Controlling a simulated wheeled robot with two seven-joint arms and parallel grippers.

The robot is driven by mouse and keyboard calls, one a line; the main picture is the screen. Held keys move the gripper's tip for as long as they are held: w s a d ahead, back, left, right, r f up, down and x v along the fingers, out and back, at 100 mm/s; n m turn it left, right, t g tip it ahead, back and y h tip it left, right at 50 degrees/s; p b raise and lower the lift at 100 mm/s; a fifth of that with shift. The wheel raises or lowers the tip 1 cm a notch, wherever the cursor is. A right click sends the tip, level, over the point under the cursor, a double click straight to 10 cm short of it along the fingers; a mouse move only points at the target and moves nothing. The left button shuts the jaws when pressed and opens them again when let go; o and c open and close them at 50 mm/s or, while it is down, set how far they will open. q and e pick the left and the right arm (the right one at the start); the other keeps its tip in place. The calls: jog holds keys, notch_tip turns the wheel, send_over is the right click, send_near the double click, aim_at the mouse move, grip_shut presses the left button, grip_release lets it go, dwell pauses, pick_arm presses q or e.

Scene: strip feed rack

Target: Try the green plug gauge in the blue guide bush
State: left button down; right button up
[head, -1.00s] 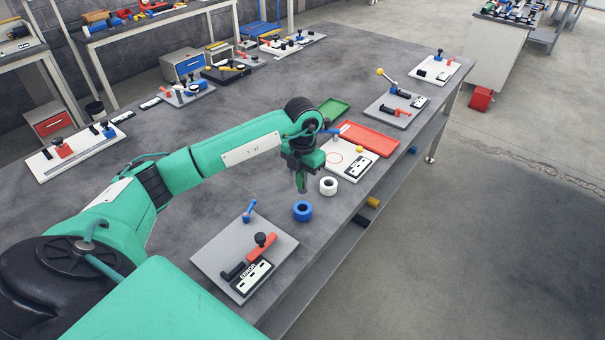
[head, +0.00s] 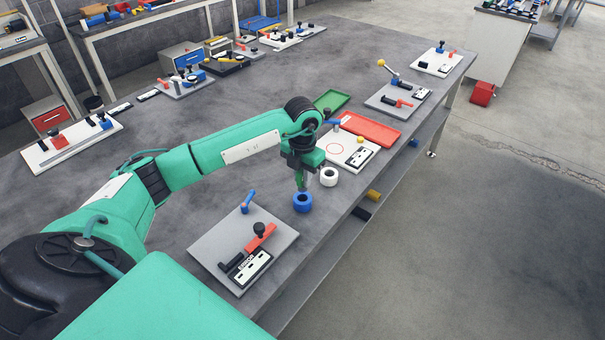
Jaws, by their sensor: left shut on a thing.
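The blue guide bush (head: 302,204) stands on the grey bench near its front edge, with its bore facing up. My left gripper (head: 304,184) is right above it, pointing down and shut on a slim part, taken as the green plug gauge, mostly hidden by the fingers. The lower end of fingers and gauge overlaps the bush's top in the head view. I cannot tell whether the gauge's tip is inside the bore or just over it. My right gripper is not in view.
A white ring (head: 329,177) stands close beside the bush on the right. A grey plate (head: 214,239) with a red toggle clamp (head: 263,236) lies to the front left. Behind are a white plate (head: 341,165), a red tray (head: 370,128) and a green tray (head: 331,101).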

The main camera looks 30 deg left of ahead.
aim_at(303, 190)
pick_arm(q)
jog(key=shift+f+b, duration=0.5)
jog(key=shift+f, duration=0.55)
jog(key=shift+b, duration=0.3)
dwell(1.1)
jog(key=shift+f, duration=0.1)
jog(key=shift+f+b, duration=0.35)
jog(key=shift+b, duration=0.05)
jog(key=shift+f+b, duration=1)
jog(key=shift+f, duration=0.35)
jog(key=c, duration=1.3)
grip_release()
jog(key=shift+o, duration=0.2)
